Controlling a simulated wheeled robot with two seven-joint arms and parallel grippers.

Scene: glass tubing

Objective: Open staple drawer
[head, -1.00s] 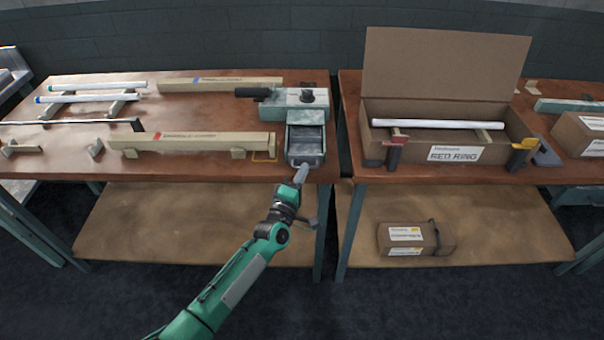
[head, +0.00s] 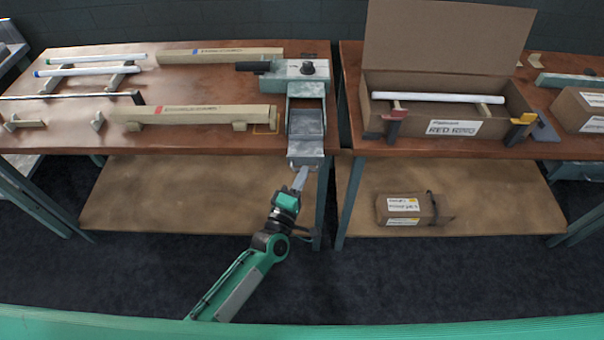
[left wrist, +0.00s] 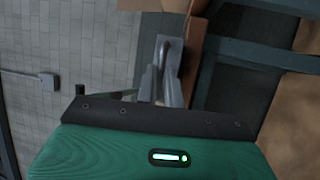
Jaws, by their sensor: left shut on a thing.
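The staple drawer (head: 306,122) is a grey metal tray in the teal and grey machine (head: 307,69) at the right end of the left table. It stands pulled out, its front hanging past the table's front edge. The part of the tray that shows looks empty. My left gripper (head: 300,176) is at the drawer's front and is shut on its handle. In the left wrist view my left gripper's fingers (left wrist: 168,88) are closed at the grey drawer front (left wrist: 161,50); the handle is mostly hidden between them. My right gripper is not in view.
Long beige boxes (head: 200,112) and glass tubes on stands (head: 90,70) lie left of the machine. Across a narrow gap, the right table holds an open cardboard box (head: 450,127) with a tube across it. A smaller carton (head: 430,208) lies on the lower shelf.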

